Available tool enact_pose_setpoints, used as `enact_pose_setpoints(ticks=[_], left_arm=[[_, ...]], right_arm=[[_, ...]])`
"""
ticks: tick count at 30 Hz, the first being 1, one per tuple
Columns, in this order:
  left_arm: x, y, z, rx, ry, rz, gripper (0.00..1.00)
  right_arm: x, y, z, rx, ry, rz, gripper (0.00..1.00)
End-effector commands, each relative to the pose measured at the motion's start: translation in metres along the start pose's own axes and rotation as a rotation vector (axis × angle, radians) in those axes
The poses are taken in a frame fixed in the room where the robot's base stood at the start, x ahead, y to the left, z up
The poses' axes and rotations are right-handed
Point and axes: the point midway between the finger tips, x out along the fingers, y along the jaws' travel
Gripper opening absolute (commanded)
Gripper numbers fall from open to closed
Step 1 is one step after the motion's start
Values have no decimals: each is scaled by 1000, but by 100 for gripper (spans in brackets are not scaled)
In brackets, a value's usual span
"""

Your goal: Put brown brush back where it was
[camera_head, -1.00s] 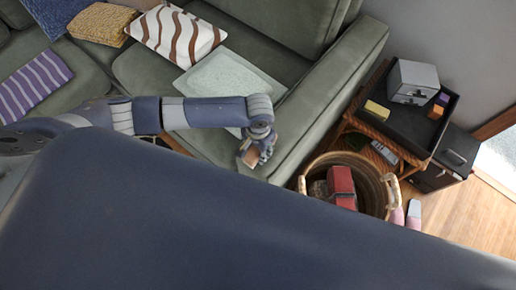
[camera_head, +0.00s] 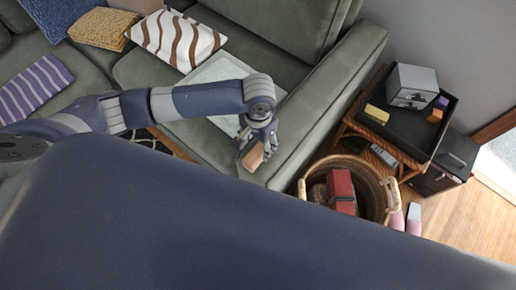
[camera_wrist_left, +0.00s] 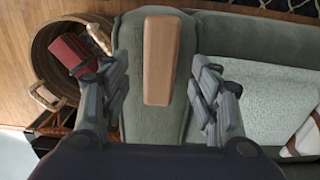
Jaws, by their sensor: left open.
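The brown brush (camera_head: 253,157) lies on the front end of the green sofa's armrest (camera_head: 300,128). In the left wrist view the brush (camera_wrist_left: 161,58) shows as a long wooden block, flat side up, over the armrest. My left gripper (camera_head: 259,143) is over the brush with its fingers spread. In the wrist view the fingers stand apart on both sides of the brush, with a gap to each side. The underside of the brush is hidden. My right gripper is not in view.
A wicker basket (camera_head: 375,182) with a red item (camera_head: 341,188) stands on the floor right of the armrest. A side table with a black tray (camera_head: 440,118) holds a grey box (camera_head: 412,86). A pale folded cloth (camera_head: 214,69) and cushions lie on the sofa.

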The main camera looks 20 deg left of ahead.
Motion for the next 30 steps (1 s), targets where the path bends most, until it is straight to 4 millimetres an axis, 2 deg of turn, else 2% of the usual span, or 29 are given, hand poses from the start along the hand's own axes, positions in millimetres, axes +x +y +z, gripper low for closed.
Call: enact_pose_setpoints(ticks=[3, 9, 26, 30], left_arm=[[-20, 0, -1, 0, 3, 0, 56], [-37, 0, 0, -1, 1, -1, 56], [-38, 0, 0, -1, 0, -1, 56], [-37, 9, 2, 16, 11, 20, 56]], right_arm=[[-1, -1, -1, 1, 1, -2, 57], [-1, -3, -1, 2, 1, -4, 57], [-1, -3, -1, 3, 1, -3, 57], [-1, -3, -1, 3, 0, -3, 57]])
